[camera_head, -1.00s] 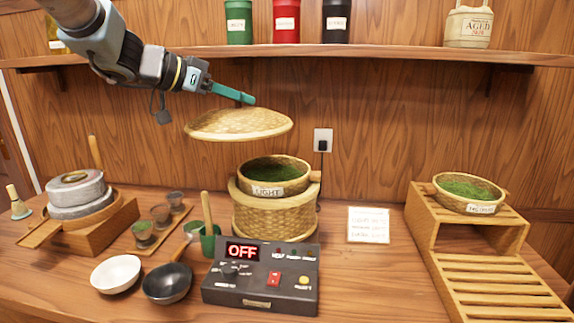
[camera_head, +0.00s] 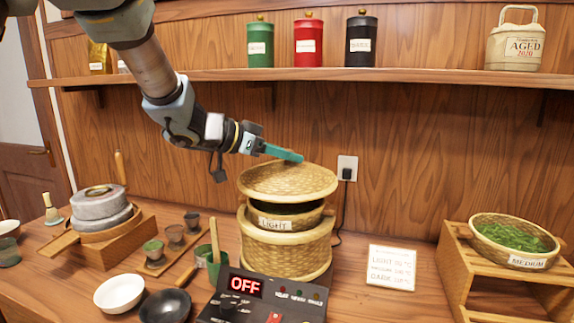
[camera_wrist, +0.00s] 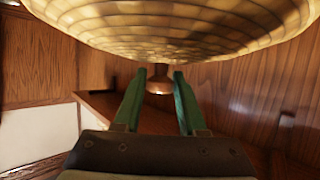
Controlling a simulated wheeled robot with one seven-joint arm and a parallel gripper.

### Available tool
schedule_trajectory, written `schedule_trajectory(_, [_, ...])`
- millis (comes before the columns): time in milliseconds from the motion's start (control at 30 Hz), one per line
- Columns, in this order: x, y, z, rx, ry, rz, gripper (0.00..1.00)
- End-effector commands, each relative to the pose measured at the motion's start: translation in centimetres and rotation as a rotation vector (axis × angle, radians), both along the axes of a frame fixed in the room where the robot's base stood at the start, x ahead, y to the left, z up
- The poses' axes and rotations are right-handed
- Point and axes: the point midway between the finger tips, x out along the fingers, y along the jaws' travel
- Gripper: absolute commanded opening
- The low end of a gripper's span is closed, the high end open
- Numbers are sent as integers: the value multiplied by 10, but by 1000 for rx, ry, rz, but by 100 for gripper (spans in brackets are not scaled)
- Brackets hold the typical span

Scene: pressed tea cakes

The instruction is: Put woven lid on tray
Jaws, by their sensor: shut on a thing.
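The woven lid (camera_head: 288,182) is a round, light basketwork disc over the tray marked LIGHT (camera_head: 312,217). A dark gap shows under the lid's front edge; I cannot tell whether its back edge touches the tray. The tray sits on a larger round woven base (camera_head: 290,258). My gripper (camera_head: 298,157) reaches in from the upper left and is shut on the lid. In the wrist view the lid (camera_wrist: 180,28) fills the top, and its small wooden knob (camera_wrist: 158,84) is between my green fingers. The tray's contents are mostly hidden under the lid.
A control box (camera_head: 245,300) reading OFF stands in front. A green cup (camera_head: 212,268), bowls (camera_head: 119,293) and a stone mill (camera_head: 98,200) are to the left. A tray marked MEDIUM (camera_head: 528,262) is on a slatted stand at right. A shelf (camera_head: 400,75) runs above.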

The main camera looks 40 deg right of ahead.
Motion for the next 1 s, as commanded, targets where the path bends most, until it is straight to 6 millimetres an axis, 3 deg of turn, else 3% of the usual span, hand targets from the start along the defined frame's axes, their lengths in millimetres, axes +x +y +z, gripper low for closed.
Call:
schedule_trajectory(167, [0,0,-21,2,2,1,0])
schedule_trajectory(967, [0,0,-34,0,1,0,0])
schedule_trajectory(1000, [0,0,-34,1,1,0,44])
